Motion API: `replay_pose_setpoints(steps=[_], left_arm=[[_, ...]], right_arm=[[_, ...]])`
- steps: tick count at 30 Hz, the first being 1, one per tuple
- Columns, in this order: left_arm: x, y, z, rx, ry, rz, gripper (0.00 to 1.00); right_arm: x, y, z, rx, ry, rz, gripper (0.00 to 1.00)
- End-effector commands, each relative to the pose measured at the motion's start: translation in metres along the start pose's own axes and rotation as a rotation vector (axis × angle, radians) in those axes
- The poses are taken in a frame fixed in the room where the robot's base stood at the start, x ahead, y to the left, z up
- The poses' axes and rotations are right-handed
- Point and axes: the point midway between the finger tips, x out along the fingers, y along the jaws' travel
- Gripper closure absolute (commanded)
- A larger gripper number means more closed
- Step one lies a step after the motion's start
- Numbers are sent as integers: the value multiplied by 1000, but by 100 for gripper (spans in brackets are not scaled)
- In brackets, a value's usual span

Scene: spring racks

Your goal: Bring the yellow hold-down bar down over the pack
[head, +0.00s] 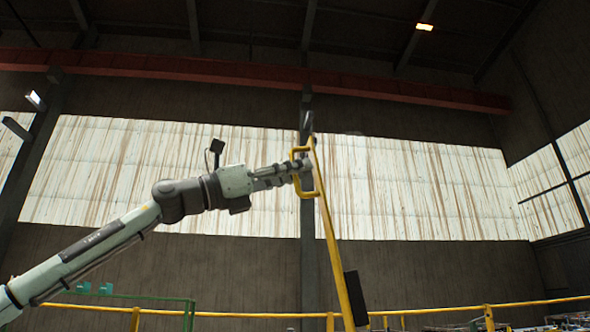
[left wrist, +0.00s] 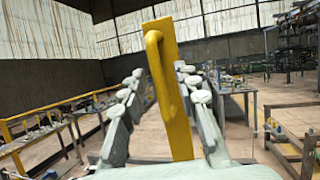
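The yellow hold-down bar (head: 332,240) is raised in the head view and leans slightly, its top end up and to the left. A yellow loop handle (head: 294,186) sits near its top. My left gripper (head: 300,168) is at this handle. In the left wrist view the handle (left wrist: 158,62) and bar (left wrist: 180,135) stand between the fingers of my left gripper (left wrist: 163,80). The fingers are spread, with a gap showing beside the handle on the left. The pack is not in view. My right gripper is not in view.
A dark block (head: 355,298) is fixed low on the bar. Yellow railing (head: 250,315) runs along the bottom of the head view. The left wrist view shows cluttered workbenches (left wrist: 35,140) and racks (left wrist: 290,45) further off. The air around the raised bar looks clear.

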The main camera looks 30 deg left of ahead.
Motion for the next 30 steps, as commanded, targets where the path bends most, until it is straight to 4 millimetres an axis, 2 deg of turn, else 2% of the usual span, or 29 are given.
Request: replay_pose_setpoints(steps=[8,16,30], left_arm=[[3,0,0,0,-1,0,69],[2,0,0,0,-1,0,100],[4,0,0,1,1,0,100]], right_arm=[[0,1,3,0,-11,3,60],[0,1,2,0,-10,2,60],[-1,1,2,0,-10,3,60]])
